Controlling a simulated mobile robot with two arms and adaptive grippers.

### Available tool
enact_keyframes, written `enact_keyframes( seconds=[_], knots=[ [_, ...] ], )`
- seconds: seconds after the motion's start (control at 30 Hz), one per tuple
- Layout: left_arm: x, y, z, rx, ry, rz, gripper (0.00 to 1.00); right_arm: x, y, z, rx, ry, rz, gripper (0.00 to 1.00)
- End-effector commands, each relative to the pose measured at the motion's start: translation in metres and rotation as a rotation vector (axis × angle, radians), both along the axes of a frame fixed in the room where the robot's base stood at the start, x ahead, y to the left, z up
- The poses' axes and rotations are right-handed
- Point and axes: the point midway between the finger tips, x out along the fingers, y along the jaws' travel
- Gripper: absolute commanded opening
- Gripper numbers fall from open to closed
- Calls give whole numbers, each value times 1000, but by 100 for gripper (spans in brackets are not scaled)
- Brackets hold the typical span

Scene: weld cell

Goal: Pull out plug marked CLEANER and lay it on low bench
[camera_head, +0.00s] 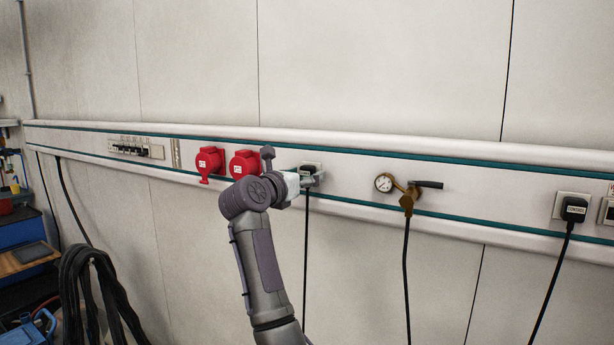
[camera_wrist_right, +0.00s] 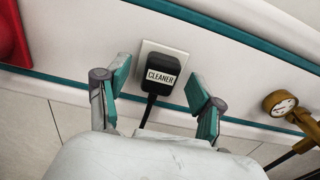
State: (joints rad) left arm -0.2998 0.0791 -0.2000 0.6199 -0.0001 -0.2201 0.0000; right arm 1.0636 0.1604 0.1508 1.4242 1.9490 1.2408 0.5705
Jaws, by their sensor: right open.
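The black plug marked CLEANER (camera_wrist_right: 160,77) sits in a white wall socket (camera_wrist_right: 178,56) in the right wrist view. Its black cord hangs from it. My right gripper (camera_wrist_right: 152,103) is open, with one teal-padded finger on each side of the plug and a visible gap to both. In the head view my right gripper (camera_head: 311,179) is at the rail, at the same plug (camera_head: 308,169), which it partly hides. My left gripper is not in view. No low bench can be made out clearly.
Red sockets (camera_head: 244,163) are left of my right arm on the rail. A brass gauge with a valve (camera_head: 407,196) and another black plug (camera_head: 573,209) are to the right. Black cables (camera_head: 95,290) hang at lower left, beside a blue cabinet (camera_head: 20,232).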

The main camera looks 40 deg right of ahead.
Motion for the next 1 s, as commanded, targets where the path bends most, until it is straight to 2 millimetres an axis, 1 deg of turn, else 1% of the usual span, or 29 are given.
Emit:
enact_keyframes(
  seconds=[0.77, 0.87, 1.0],
  knots=[
    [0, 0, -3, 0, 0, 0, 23, 1, 0, 0, 0, 1, 1, 67],
    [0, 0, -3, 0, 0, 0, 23, 1, 0, 0, 0, 1, 1, 52],
    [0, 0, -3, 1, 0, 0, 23, 0, 0, 0, 0, 1, 1, 28]
  ],
)
